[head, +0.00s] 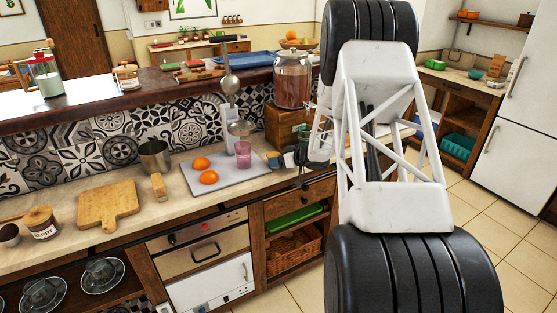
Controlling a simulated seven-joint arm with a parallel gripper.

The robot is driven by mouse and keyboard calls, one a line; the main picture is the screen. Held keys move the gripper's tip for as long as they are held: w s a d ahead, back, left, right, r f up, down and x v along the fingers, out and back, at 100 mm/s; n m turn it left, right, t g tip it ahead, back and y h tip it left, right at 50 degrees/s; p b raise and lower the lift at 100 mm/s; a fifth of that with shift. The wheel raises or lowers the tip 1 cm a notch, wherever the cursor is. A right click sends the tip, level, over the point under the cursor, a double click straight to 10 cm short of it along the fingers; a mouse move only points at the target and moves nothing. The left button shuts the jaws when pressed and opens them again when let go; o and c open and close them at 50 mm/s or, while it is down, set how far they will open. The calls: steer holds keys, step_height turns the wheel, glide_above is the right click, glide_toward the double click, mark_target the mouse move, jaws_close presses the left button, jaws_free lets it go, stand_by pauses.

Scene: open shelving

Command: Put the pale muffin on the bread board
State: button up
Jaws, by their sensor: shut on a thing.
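A wooden bread board (107,207) with a short handle lies flat on the counter at the left, its top bare. My gripper (301,155) shows only in part, small and dark, beside my large white arm link. It is over the counter near the wooden box, well to the right of the bread board. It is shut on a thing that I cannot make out. I cannot pick out the pale muffin anywhere; the arm link hides part of the counter.
A grey board (238,180) holds two oranges (205,170) and a purple glass (243,154). A metal pot (155,157) and a wooden item (158,187) stand between the boards. A labelled jar (41,222) is left of the bread board. A raised ledge (80,107) runs behind.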

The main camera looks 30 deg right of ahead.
steer(key=o, duration=0.9)
steer(key=shift+r, duration=0.1)
steer(key=shift+s+d+r, duration=0.1)
steer(key=v, duration=1.1)
steer(key=shift+s+d+r, duration=0.15)
steer(key=shift+s, duration=0.1)
